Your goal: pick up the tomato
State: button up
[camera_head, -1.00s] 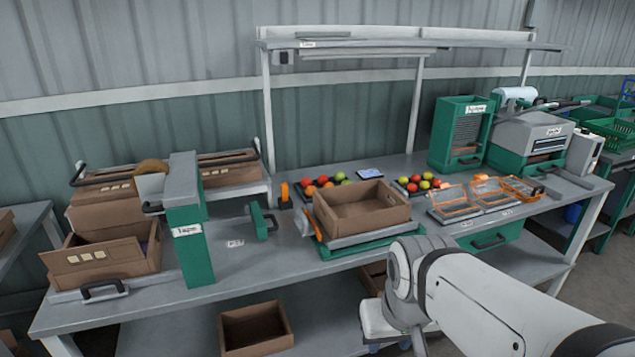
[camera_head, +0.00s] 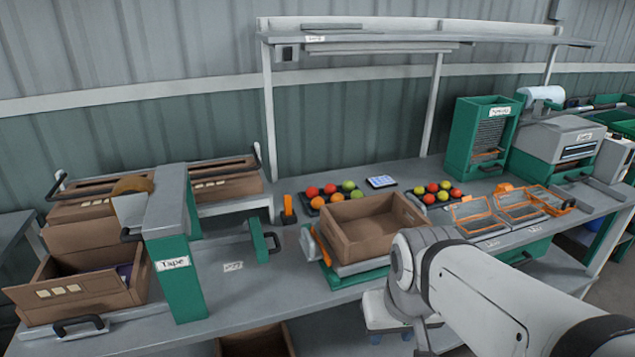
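Several red, orange and green tomatoes sit in two dark trays at the back of the bench. The left group of tomatoes (camera_head: 330,189) is behind an open cardboard box. The right group of tomatoes (camera_head: 432,189) is right of a small tablet. Which tomato the task means cannot be told. My white arm reaches in from the lower right, in front of the bench. My gripper is not clearly visible; the arm's end points down below the bench's front edge, away from the tomatoes.
The empty cardboard box (camera_head: 366,236) stands on a green-based scale mid-bench. A green tape dispenser (camera_head: 183,287) stands at left, beside cardboard boxes (camera_head: 70,300). Orange-framed clear punnets (camera_head: 478,226) lie at right. A green cabinet (camera_head: 462,133) and a grey printer (camera_head: 552,140) stand behind. An overhead shelf (camera_head: 370,37) spans the back.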

aim_at(337, 197)
jog(key=u, duration=0.05)
jog(key=k, duration=1.05)
jog(key=z, duration=0.75)
jog(key=i, duration=1.2)
jog(key=u, duration=0.35)
jog(key=i, duration=1.1)
jog(key=u, duration=0.85)
